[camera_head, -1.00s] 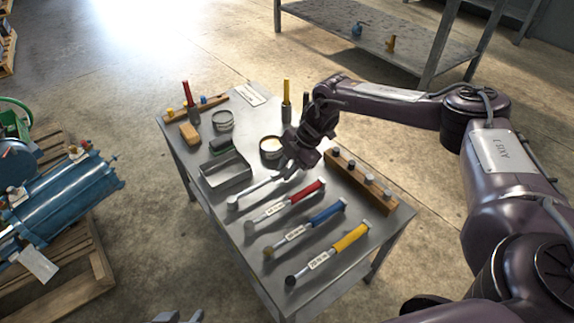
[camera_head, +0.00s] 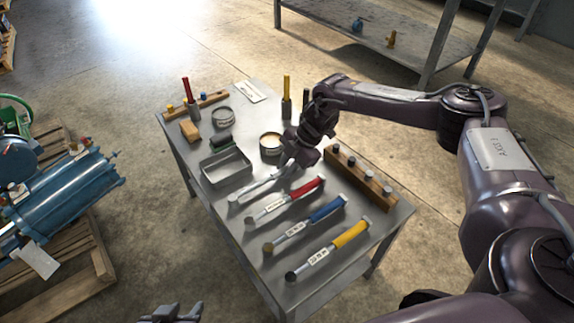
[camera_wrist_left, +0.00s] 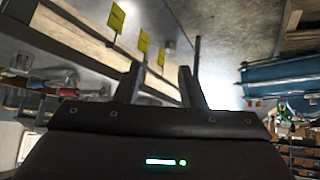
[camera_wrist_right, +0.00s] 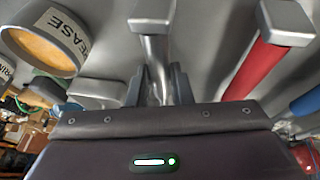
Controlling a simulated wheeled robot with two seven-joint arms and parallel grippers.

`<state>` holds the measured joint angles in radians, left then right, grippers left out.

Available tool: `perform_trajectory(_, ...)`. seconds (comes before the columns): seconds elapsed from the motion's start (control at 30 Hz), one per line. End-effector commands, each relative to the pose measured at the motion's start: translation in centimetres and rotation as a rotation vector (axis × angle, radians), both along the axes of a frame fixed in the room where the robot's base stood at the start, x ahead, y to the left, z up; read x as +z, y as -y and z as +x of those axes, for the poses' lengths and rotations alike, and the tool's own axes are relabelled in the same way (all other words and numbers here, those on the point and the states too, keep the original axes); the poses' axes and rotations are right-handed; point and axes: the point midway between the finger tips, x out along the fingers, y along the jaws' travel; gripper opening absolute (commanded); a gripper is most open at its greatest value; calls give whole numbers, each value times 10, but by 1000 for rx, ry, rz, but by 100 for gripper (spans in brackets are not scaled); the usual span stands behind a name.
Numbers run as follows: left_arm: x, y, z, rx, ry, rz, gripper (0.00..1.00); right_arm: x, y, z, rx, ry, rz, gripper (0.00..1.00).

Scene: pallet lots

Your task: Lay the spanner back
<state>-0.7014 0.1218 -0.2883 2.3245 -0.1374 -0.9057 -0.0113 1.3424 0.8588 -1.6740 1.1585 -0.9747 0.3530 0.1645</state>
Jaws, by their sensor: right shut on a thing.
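A spanner with a plain grey handle (camera_head: 262,188) is at the end of a row of long tools on the grey metal table (camera_head: 228,222). My right gripper (camera_head: 292,165) is shut on its handle, which also shows between the fingers in the right wrist view (camera_wrist_right: 154,62). The spanner is at or just above the table top; I cannot tell if it touches. It runs roughly parallel to the red-handled (camera_head: 307,188), blue-handled (camera_head: 326,209) and yellow-handled (camera_head: 350,234) tools. My left gripper (camera_head: 178,312) is open and empty off the table's near left side; it shows in the left wrist view (camera_wrist_left: 160,88).
An open metal tray (camera_head: 226,181) stands left of the spanner. A round grease tin (camera_head: 271,152) is just behind my right gripper. A wooden block with several knobs (camera_head: 360,178) lies to the right. Blue machinery (camera_head: 70,205) sits on a pallet at left.

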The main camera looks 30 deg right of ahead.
Motion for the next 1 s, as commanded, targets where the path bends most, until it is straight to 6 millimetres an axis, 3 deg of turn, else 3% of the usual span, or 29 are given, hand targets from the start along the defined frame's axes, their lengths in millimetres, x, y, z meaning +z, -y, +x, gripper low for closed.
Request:
perform_trajectory(0.07,0,0,0,0,0,0,36,1,0,1,0,2,1,0)
perform_trajectory(0.1,0,0,0,0,0,0,36,1,0,1,0,2,1,22)
perform_trajectory(0.3,0,0,0,0,0,0,36,1,0,0,0,1,0,45)
perform_trajectory(0.6,-3,-1,-2,-2,-11,4,36,-1,0,0,0,-1,-1,45)
perform_trajectory(0.8,-21,-6,-22,-11,-112,45,36,0,0,0,0,0,0,45)
perform_trajectory(1.0,-22,-19,-32,2,-200,94,36,41,19,-5,-3,3,0,45)
